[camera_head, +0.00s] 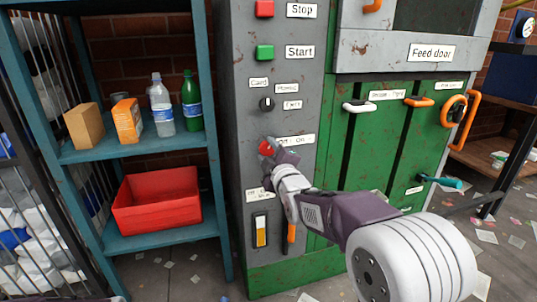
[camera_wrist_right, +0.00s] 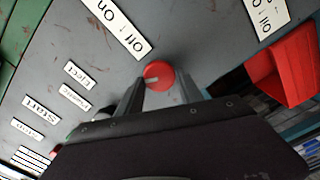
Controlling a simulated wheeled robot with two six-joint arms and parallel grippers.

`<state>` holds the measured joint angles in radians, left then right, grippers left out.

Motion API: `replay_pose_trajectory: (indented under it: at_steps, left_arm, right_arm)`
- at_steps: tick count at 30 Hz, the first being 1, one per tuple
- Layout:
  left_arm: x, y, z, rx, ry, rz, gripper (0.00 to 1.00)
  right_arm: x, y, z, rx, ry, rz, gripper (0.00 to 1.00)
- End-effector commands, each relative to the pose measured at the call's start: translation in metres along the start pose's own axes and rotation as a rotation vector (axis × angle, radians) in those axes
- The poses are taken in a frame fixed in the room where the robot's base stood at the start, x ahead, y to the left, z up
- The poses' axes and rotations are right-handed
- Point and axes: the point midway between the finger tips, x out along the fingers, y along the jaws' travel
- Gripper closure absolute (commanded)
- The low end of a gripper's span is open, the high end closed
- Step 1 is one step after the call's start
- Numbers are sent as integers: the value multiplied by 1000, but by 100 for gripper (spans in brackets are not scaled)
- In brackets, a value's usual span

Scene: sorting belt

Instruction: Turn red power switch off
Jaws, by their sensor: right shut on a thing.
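The red power switch (camera_head: 266,147) is a round red knob on the grey panel of the machine, beside a white "Off / On" label (camera_head: 297,140). In the right wrist view the knob (camera_wrist_right: 158,75) shows a pale pointer mark on its left part. My right gripper (camera_head: 271,150) is at the knob, with one finger on each side of it, shut on it. The gripper hides part of the knob and label in the head view. My left gripper is not in view.
Above are a green Start button (camera_head: 265,52), a red Stop button (camera_head: 264,8) and a small black selector (camera_head: 267,104). A yellow lever switch (camera_head: 261,231) sits below. A teal shelf (camera_head: 150,241) with a red bin (camera_head: 157,202) and bottles stands left. Green doors (camera_head: 345,150) are right.

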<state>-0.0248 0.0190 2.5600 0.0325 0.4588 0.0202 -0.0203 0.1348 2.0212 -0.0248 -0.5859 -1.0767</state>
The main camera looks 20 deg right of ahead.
Motion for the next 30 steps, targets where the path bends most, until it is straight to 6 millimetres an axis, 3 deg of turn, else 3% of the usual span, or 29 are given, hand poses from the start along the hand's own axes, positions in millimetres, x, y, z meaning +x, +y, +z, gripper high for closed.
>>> replay_pose_trajectory:
  at_steps: [15, 30]
  left_arm:
    - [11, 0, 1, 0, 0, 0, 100]
    - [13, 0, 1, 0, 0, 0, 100]
  right_arm:
    - [0, -4, 1, -379, -1, -4, 97]
    - [0, -4, 1, -489, -1, -5, 97]
